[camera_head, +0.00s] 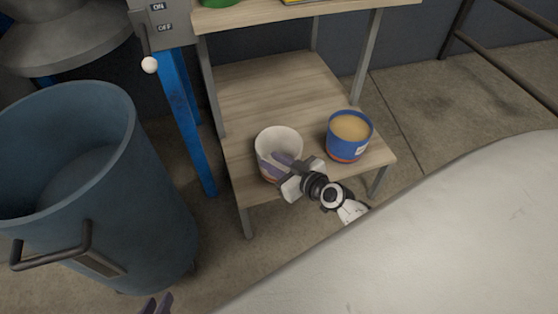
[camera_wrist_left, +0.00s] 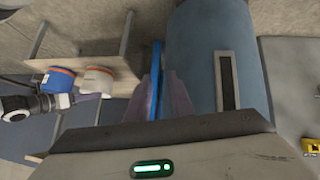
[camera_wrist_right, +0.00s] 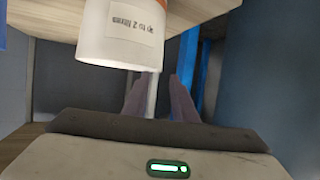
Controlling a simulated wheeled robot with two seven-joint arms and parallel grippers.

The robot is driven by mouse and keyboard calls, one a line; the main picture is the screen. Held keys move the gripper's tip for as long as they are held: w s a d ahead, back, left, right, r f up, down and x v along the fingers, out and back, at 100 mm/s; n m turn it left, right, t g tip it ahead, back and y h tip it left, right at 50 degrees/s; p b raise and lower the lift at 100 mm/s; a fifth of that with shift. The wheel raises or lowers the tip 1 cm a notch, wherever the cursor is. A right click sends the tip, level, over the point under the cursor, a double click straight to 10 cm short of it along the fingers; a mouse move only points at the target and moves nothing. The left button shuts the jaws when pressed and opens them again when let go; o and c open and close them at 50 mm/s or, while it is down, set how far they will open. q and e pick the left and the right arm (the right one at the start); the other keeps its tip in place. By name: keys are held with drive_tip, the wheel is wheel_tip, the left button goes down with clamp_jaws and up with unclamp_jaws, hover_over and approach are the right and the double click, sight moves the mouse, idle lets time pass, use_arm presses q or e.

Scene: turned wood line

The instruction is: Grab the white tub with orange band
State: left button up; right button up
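The white tub with orange band (camera_head: 278,140) stands upright and open-topped on the lower wooden shelf. It shows close up at the top of the right wrist view (camera_wrist_right: 118,35), with printed text and its orange band at the edge, and also in the left wrist view (camera_wrist_left: 98,82). My right gripper (camera_head: 282,160) is at the tub's near side, overlapping it in the head view. Its fingers (camera_wrist_right: 160,85) are apart with nothing seen between them; contact with the tub cannot be told. My left gripper (camera_head: 157,304) is low at the bottom edge, its fingers (camera_wrist_left: 166,80) apart and empty.
A blue tub (camera_head: 335,143) with tan contents stands just right of the white tub on the lower shelf (camera_head: 265,95). A large blue bin (camera_head: 140,200) and a blue post (camera_head: 182,110) are on the left. A pale surface (camera_head: 430,240) fills the lower right.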

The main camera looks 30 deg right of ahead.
drive_tip(key=b+x, duration=0.1)
drive_tip(key=x, duration=0.3)
drive_tip(key=shift+w+d+f, duration=0.15)
drive_tip(key=shift+w+f, duration=0.15)
clamp_jaws()
